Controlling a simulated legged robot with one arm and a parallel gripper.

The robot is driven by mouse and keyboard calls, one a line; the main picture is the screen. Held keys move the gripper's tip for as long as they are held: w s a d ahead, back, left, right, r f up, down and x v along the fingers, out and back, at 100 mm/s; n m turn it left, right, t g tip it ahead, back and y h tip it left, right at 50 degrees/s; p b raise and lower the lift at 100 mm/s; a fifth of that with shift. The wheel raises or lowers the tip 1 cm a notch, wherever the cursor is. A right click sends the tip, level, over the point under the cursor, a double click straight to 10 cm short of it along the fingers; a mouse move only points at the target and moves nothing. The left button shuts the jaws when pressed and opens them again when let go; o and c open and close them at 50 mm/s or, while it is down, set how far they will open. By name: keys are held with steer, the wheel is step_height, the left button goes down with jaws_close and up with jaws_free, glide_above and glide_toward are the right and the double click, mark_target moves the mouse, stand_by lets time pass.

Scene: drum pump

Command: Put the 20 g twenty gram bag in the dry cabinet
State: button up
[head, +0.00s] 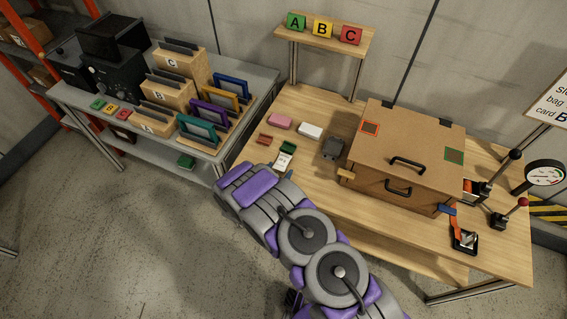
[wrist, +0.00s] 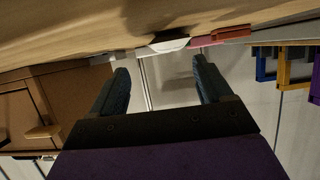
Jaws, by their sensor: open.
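A brown wooden cabinet (head: 385,185) stands on the right half of the wooden table, its lid and front closed, each with a black handle. It also shows at the left of the wrist view (wrist: 75,88). Small pieces lie left of it: a pink one (head: 280,121), a white one (head: 310,131), a dark grey one (head: 332,148) and reddish ones (head: 264,139). I cannot read a 20 g mark on any. My gripper (wrist: 163,78) is open and empty; the white piece (wrist: 168,45) and pink piece (wrist: 210,40) appear beyond its fingers. The head view does not clearly show my fingers.
A grey bench (head: 65,97) at left holds lettered wooden racks (head: 180,62) and coloured frames (head: 208,113). A raised shelf (head: 335,40) bears A, B and C signs. Levers (head: 505,170) and a gauge (head: 545,173) stand at right. The table's front left is fairly clear.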

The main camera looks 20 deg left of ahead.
mark_target(280, 160)
steer(key=shift+w+f, duration=0.2)
steer(key=shift+w, duration=0.2)
steer(key=w, duration=0.1)
steer(key=w+a+f, duration=0.1)
steer(key=w, duration=0.1)
steer(key=w+a+f+b, duration=0.1)
steer(key=shift+w, duration=0.15)
steer(key=shift+w+d, duration=0.2)
steer(key=shift+w, duration=0.15)
steer(key=shift+w+d+r, duration=0.15)
steer(key=shift+d+r, duration=0.05)
steer(key=shift+d, duration=0.5)
steer(key=shift+a+f, duration=0.25)
steer(key=shift+a, duration=0.5)
steer(key=c, duration=0.7)
steer(key=shift+d+r, duration=0.2)
steer(key=shift+d, duration=0.3)
steer(key=c, duration=0.4)
